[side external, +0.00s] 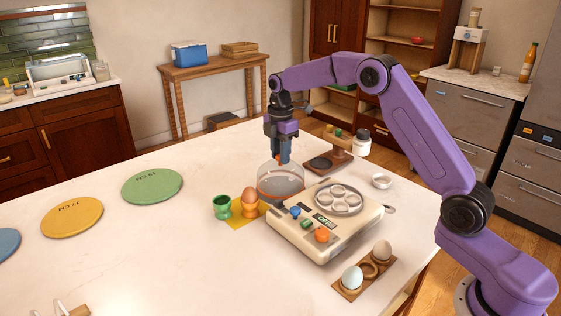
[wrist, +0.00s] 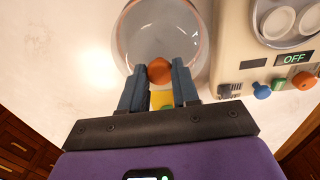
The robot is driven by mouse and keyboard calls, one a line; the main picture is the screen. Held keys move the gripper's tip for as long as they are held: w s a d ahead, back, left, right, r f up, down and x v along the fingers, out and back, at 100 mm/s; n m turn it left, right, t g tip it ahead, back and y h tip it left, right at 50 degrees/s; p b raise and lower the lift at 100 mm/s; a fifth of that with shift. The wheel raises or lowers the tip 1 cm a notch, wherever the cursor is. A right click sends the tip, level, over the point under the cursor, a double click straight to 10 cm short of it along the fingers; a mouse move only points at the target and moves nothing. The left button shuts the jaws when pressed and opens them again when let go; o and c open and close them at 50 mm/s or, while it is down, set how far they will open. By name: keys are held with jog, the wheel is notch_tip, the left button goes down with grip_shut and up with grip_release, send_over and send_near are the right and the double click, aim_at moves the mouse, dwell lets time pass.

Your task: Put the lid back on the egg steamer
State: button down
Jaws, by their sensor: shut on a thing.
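The egg steamer (side external: 335,240) is a cream box on the counter with an OFF display and blue, green and orange controls. Its round metal egg tray (side external: 340,199) is uncovered; the steamer also shows in the wrist view (wrist: 236,50). The clear dome lid (side external: 281,182) is beside the steamer's back left edge, off the tray. My gripper (side external: 283,159) points down and is shut on the lid's orange knob, seen between the fingers in the wrist view (wrist: 160,71). I cannot tell how high the lid's rim is above the counter.
A green egg cup (side external: 222,207) and a brown egg (side external: 249,195) in an orange cup stand close left of the lid. A wooden holder (side external: 347,290) with two eggs lies in front right. A wooden stand (side external: 330,163) is behind. The left counter has flat coloured discs.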

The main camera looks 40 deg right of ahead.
notch_tip(320, 180, up, 9)
jog(key=s, duration=0.1)
jog(key=s+d+r, duration=0.3)
jog(key=s, duration=0.6)
jog(key=s+d+f, duration=0.1)
jog(key=s, duration=0.8)
notch_tip(320, 180, down, 6)
jog(key=shift+f, duration=0.2)
jog(key=shift+w+f, duration=0.1)
jog(key=shift+f, duration=0.05)
dwell(1.7)
jog(key=shift+c, duration=1.3)
grip_release()
notch_tip(320, 180, up, 7)
dwell(0.4)
